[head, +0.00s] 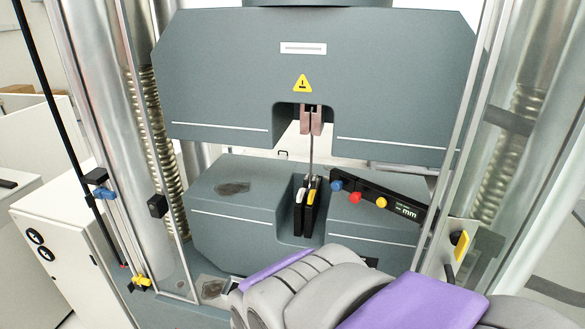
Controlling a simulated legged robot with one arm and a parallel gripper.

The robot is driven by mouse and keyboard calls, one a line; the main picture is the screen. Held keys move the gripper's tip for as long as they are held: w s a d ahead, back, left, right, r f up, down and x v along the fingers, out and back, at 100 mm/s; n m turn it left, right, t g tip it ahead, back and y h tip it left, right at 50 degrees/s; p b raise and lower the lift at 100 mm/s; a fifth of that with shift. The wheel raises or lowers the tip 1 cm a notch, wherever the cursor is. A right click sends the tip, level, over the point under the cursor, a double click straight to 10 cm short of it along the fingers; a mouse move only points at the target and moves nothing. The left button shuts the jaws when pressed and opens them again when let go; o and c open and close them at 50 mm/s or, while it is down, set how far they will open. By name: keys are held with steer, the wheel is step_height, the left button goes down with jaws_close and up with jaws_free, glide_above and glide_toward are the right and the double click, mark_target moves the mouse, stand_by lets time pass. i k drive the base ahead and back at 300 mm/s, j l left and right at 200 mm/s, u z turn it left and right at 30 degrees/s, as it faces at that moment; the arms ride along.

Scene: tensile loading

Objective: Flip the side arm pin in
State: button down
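A black side arm (390,197) with blue, red and yellow knobs and a small "mm" display slants across the right of the machine's lower block. Its left end is close to two upright black holders (304,212), one with a white top and one with a yellow top. I cannot tell whether it touches them. A thin rod (310,150) stands between the copper-coloured upper jaws (311,120) and these holders. I cannot make out which part is the pin. My grey and purple gripper (265,300) is low in the foreground, nearer than the side arm. Its fingertips are not clear.
The dark grey upper crosshead (220,75) and lower block (230,215) frame a narrow central gap. Clear guard panels and metal columns stand at both sides. A bracket with a yellow tab (460,246) is at the right. A white cabinet (55,250) stands left.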

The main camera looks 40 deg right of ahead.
mark_target(355, 197)
steer(key=k+z, duration=0.15)
steer(key=z, duration=1.5)
